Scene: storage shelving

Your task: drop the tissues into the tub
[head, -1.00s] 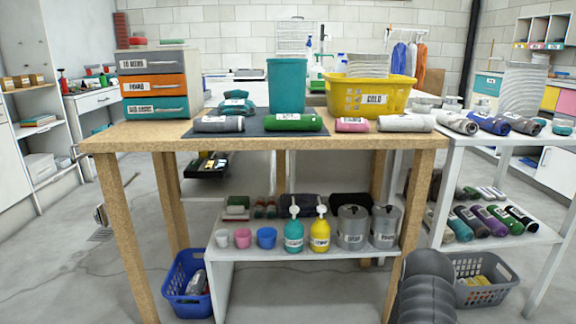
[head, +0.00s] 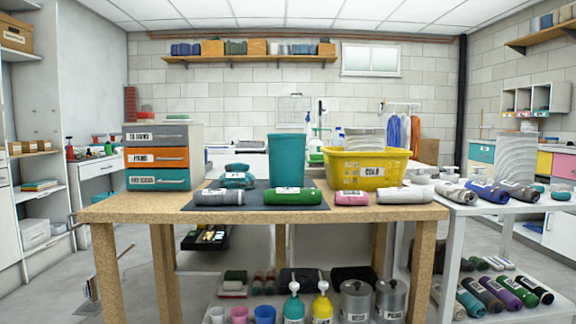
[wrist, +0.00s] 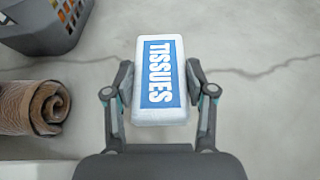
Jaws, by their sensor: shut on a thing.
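In the wrist view a white pack of tissues (wrist: 160,50) with a blue panel reading TISSUES is held between the two fingers of my gripper (wrist: 160,88). The gripper is shut on its sides, with bare floor below. My gripper does not show in the head view. In the head view a tall teal open-topped container (head: 287,160) stands on a dark mat on the wooden table. A yellow basket (head: 365,170) with a white label stands to its right. I cannot tell from the frames which one is called the tub; the inside of the teal container is hidden.
The wooden table (head: 140,209) also holds a drawer stack (head: 158,157), a grey roll (head: 219,197), a green roll (head: 292,196) and a folded teal cloth (head: 236,180). A white table (head: 490,207) with several rolls stands at right. A grey basket (wrist: 40,20) and brown roll (wrist: 35,105) lie left in the wrist view.

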